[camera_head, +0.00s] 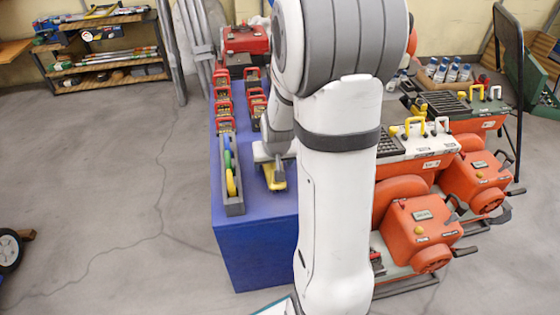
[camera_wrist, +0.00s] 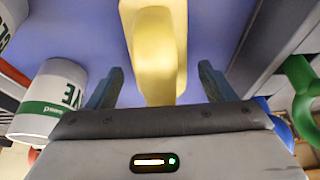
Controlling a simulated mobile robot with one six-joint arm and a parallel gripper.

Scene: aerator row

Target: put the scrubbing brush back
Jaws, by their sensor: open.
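A yellow piece with a raised grip, which looks like the scrubbing brush (camera_wrist: 153,55), lies on the blue table (camera_head: 255,235). It also shows in the head view (camera_head: 275,180), just below my gripper. No bristles are visible. In the wrist view my gripper (camera_wrist: 157,80) is open, with one finger on each side of the yellow grip and a gap on both sides. My arm hides part of the table in the head view.
A grey tray (camera_head: 234,207) with blue, green and yellow round pieces stands left of the brush. Red-handled items (camera_head: 224,108) line the table behind. White cans (camera_wrist: 50,100) stand close at the left in the wrist view. Orange machines (camera_head: 420,232) stand at the right.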

